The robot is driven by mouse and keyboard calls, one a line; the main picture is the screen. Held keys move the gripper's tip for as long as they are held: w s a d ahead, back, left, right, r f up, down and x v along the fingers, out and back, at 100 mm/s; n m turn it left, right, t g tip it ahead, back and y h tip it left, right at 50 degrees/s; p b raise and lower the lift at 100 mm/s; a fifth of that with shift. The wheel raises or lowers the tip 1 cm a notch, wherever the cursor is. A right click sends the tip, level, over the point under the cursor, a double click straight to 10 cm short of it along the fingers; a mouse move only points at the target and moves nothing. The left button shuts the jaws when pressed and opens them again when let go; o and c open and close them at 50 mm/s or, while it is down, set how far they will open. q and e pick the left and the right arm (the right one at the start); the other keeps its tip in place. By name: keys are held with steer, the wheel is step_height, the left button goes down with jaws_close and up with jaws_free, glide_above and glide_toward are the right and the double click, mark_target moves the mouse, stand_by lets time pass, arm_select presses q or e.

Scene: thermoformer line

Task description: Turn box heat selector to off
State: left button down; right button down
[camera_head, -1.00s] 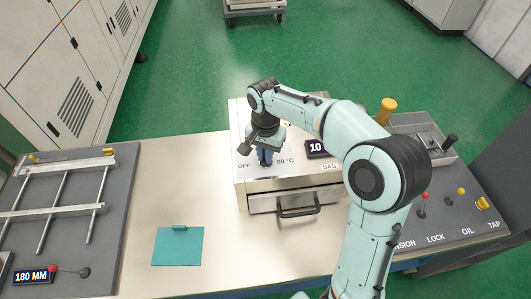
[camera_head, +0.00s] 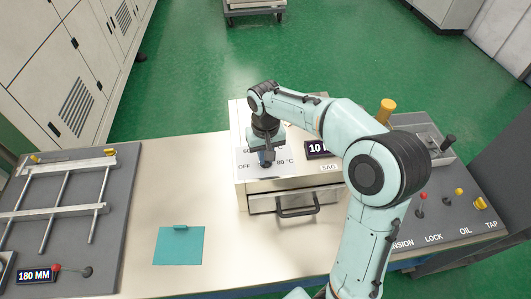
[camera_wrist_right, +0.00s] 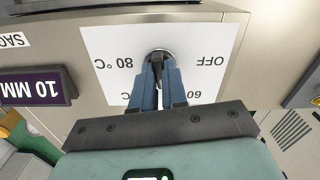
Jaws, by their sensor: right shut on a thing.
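The heat box (camera_head: 290,187) is a cream box on the table with a drawer in its front. On its top is a white label plate (camera_head: 245,168) marked OFF and 80 °C; part of a 60 mark also shows. My right gripper (camera_head: 265,160) points down on the plate. In the right wrist view its blue fingers (camera_wrist_right: 158,85) are shut on the dark selector knob (camera_wrist_right: 157,62), between the OFF and 80 °C marks. The fingers hide most of the knob, so its exact pointing is hard to tell. My left gripper is not in view.
A display reading 10 MM (camera_wrist_right: 40,90) and a SAG label (camera_head: 328,168) sit beside the plate. A teal clipboard-like sheet (camera_head: 178,247) lies on the table. A frame with rods (camera_head: 62,195) is at left, a lever panel (camera_head: 462,220) at right.

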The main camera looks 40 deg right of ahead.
steer(key=n, duration=0.4)
steer(key=shift+n, duration=0.3)
steer(key=n, duration=0.3)
steer(key=shift+n+p, duration=0.35)
steer(key=shift+n, duration=0.05)
steer(key=n, duration=0.4)
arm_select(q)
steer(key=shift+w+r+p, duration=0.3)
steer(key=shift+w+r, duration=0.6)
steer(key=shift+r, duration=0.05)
arm_select(e)
steer(key=shift+n, duration=1.8)
steer(key=c, duration=1.2)
jaws_free()
steer(key=shift+o, duration=0.2)
